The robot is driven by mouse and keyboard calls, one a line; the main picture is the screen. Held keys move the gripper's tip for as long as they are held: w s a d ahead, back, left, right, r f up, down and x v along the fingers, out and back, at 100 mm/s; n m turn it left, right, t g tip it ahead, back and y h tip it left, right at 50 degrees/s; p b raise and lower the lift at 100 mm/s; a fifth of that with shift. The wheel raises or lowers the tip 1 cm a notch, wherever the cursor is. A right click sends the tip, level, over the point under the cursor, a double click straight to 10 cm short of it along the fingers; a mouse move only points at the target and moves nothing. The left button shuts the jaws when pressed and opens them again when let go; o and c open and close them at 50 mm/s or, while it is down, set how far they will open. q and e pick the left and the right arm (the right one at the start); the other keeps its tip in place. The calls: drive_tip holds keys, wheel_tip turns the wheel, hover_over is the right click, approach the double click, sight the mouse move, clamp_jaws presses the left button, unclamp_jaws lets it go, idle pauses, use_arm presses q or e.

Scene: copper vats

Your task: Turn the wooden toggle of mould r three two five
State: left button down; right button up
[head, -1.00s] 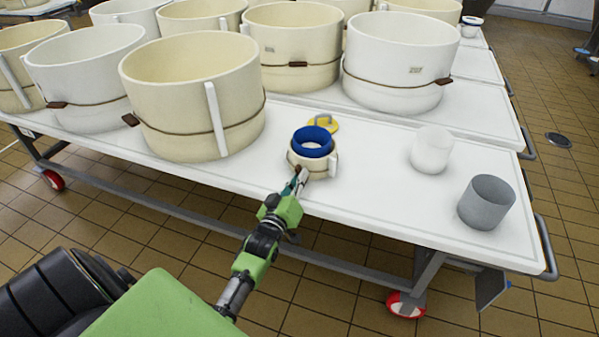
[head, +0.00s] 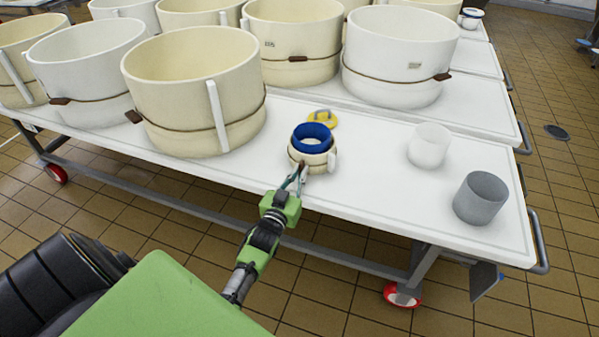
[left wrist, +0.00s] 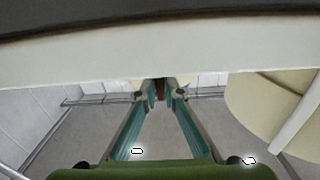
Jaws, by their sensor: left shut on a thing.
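A small cream mould (head: 318,160) with a blue ring (head: 313,131) in its top stands near the front edge of the white table. A cord runs around it, and a white strip stands on its right side. Its label cannot be read. The brown wooden toggle (left wrist: 160,88) shows between the fingertips in the left wrist view. My left gripper (head: 299,176) reaches the mould's front side, and its teal fingers are closed on the toggle. The fingertips hide most of the toggle in the head view. My right gripper is not in view.
Large cream and white moulds (head: 195,95) with cords and toggles fill the table's left and back. A yellow disc (head: 322,119) lies behind the small mould. A white cup (head: 429,146) and a grey cup (head: 480,198) stand to the right. The front edge (head: 400,232) is close below the gripper.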

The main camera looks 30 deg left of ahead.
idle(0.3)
use_arm(q)
drive_tip(key=c, duration=2.4)
unclamp_jaws()
drive_tip(key=shift+c, duration=0.2)
drive_tip(key=v, duration=1.2)
drive_tip(key=shift+f, duration=0.1)
